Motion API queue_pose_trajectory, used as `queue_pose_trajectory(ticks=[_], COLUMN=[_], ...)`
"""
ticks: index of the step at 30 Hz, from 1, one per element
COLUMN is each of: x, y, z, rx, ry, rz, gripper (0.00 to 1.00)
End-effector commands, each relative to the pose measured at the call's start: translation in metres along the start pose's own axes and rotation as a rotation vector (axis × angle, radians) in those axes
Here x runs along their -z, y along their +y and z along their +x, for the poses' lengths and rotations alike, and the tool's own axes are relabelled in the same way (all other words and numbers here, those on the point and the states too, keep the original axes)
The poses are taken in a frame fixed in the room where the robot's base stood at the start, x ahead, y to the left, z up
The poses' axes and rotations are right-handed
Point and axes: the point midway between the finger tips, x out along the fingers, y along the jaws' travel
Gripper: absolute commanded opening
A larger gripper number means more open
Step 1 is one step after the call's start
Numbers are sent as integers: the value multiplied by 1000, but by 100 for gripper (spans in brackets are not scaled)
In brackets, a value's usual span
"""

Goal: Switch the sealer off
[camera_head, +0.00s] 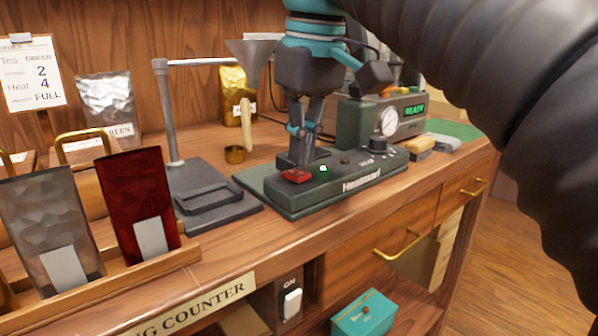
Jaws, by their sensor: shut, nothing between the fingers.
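The sealer (362,181), a dark green unit lettered "Heatmarl", stands on the wooden counter. A red switch (296,175) sits at the left of its front panel. A green light (323,168) glows beside it, and a dial (386,148) is at the right. My gripper (301,158) points down, shut and empty, just behind and above the red switch; I cannot tell whether it touches the sealer. It hides part of the sealer's rear.
A green box with a gauge (388,122) and a lit "READY" display stands behind. A grey stand (210,195) is at left, near red (128,195) and silver pouches (42,215). A white switch (291,303) labelled "ON" is below the counter.

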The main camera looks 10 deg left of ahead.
Motion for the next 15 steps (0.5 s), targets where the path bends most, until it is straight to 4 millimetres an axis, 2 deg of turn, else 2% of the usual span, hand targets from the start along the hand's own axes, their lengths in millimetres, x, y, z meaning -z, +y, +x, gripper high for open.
queue_pose_trajectory(ticks=[15], x=[-1], y=[0], z=[7], rx=[0], ry=[0], rz=[0], gripper=[0])
